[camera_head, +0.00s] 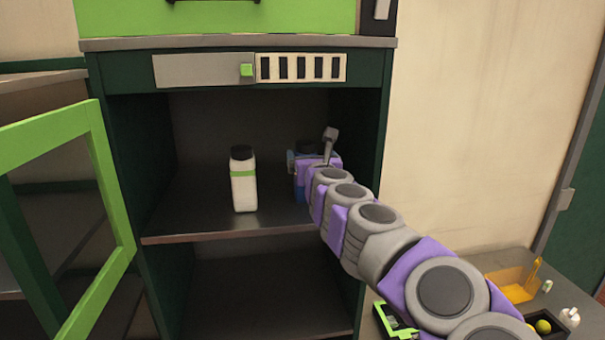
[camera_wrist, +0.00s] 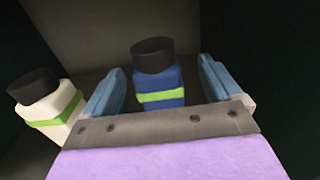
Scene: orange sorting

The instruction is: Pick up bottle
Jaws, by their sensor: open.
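A blue bottle (camera_wrist: 160,83) with a dark cap and a green band stands upright between the open fingers of my gripper (camera_wrist: 160,92) in the wrist view. Dark gaps show between it and both fingers. In the head view, my gripper reaches into the cabinet and hides most of this bottle; a blue patch (camera_head: 300,172) shows beside the wrist. A white bottle (camera_head: 243,182) with a black cap and a green band stands upright on the shelf to the left. It also shows at the left in the wrist view (camera_wrist: 50,110), outside the left finger.
The bottles stand on the cabinet's dark shelf (camera_head: 190,215), with side walls close on the right. A green-framed door (camera_head: 110,190) is open on the left. A yellow-orange tray (camera_head: 513,291) and small items sit on a surface at lower right.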

